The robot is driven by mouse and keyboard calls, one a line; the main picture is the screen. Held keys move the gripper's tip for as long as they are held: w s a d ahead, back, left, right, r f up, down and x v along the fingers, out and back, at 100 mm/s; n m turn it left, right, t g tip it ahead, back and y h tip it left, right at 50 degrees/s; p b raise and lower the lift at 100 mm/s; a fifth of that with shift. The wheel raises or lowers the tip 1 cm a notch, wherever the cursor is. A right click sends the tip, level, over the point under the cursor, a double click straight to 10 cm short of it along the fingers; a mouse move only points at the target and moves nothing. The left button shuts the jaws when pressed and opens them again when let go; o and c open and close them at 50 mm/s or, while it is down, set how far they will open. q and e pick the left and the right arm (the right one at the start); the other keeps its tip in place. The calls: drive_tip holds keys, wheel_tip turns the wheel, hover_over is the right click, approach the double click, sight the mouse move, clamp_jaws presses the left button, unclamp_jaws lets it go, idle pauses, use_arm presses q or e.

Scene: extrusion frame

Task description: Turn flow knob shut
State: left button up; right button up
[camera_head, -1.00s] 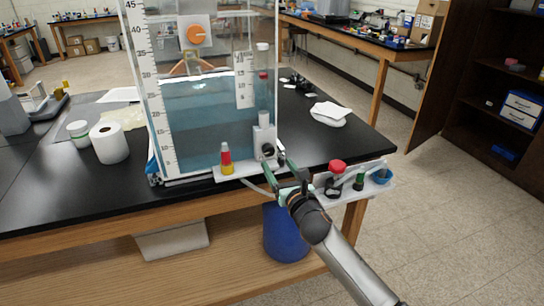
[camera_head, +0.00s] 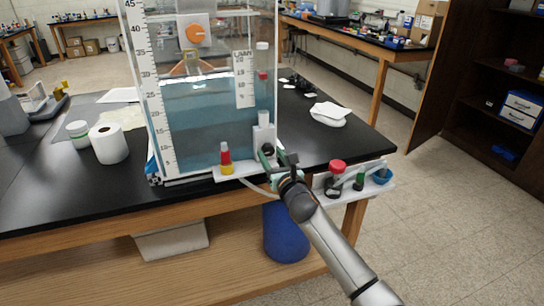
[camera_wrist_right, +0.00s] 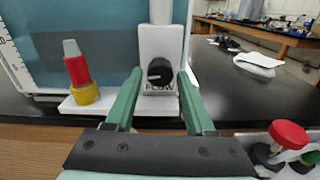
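The flow knob (camera_wrist_right: 160,72) is a black round knob with a pale pointer line. It sits on a white block labelled FLOW at the front of the water tank; in the head view the knob (camera_head: 268,149) is partly hidden by my gripper. My right gripper (camera_wrist_right: 160,76) is open, with one green finger on each side of the knob. Gaps show between fingers and knob in the wrist view; I cannot tell how far the tips reach past it. The gripper (camera_head: 277,158) also shows in the head view. My left gripper is not in view.
The water tank (camera_head: 205,125) stands behind the knob. A red and yellow fitting (camera_head: 226,160) stands left of it on the white ledge. A white side shelf (camera_head: 345,182) with a red-capped valve (camera_head: 337,166) is on the right. A blue bin (camera_head: 285,232) is below.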

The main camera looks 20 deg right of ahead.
clamp_jaws()
drive_tip(key=shift+m, duration=0.3)
